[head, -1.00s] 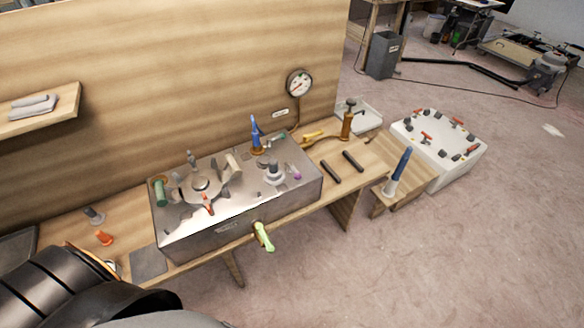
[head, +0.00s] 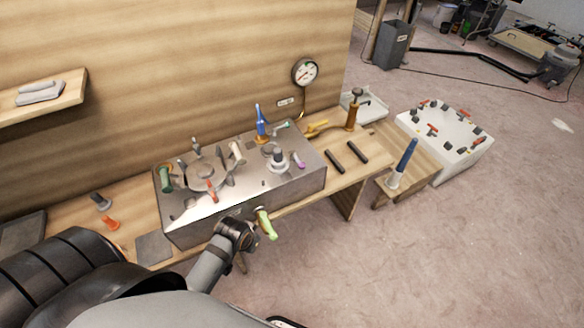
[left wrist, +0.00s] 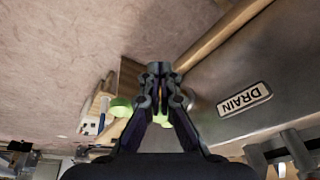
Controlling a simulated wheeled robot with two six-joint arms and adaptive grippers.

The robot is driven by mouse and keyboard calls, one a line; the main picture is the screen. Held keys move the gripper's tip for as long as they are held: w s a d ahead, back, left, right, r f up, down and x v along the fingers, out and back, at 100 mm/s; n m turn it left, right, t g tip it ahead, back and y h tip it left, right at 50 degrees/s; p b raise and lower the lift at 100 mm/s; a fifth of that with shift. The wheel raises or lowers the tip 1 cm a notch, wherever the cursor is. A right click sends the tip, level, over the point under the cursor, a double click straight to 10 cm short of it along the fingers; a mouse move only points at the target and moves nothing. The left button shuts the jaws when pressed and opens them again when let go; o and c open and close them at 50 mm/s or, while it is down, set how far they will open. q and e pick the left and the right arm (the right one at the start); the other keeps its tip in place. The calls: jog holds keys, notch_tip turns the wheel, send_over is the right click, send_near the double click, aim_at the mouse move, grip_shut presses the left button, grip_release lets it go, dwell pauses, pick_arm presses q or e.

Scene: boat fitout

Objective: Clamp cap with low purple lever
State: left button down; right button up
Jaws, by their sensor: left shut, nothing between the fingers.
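The small purple lever (head: 298,160) lies low on the steel box top, at its right end. Beside it stands a grey round cap or fitting (head: 277,160) on a pale base; whether it is clamped I cannot tell. My left gripper (head: 252,214) is in front of the box, close to the lime-green lever (head: 266,226) on its front face. In the left wrist view my left gripper (left wrist: 158,70) is shut and empty, with lime-green parts (left wrist: 120,107) behind and beside the fingers. My right gripper is not in view.
The steel box (head: 240,208) also carries a blue lever (head: 261,122), a green one (head: 165,178) and a red one (head: 211,190). Two black bars (head: 346,157) lie on the bench to the right. A gauge (head: 305,72) hangs behind.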

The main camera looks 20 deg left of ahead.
pick_arm(q)
jog(key=w+d+r+n+t+h, duration=0.4)
jog(key=w+d+r+n+t, duration=0.35)
jog(key=w+r, duration=0.25)
jog(key=w+a+n+t+y, duration=0.2)
jog(key=a+n+t+y, duration=0.2)
jog(key=n, duration=0.6)
jog(key=shift+w+a+r+n+t+y, duration=0.15)
jog(key=shift+a+r+n+t+y, duration=0.2)
jog(key=shift+a+t, duration=0.6)
jog(key=shift+a, duration=0.15)
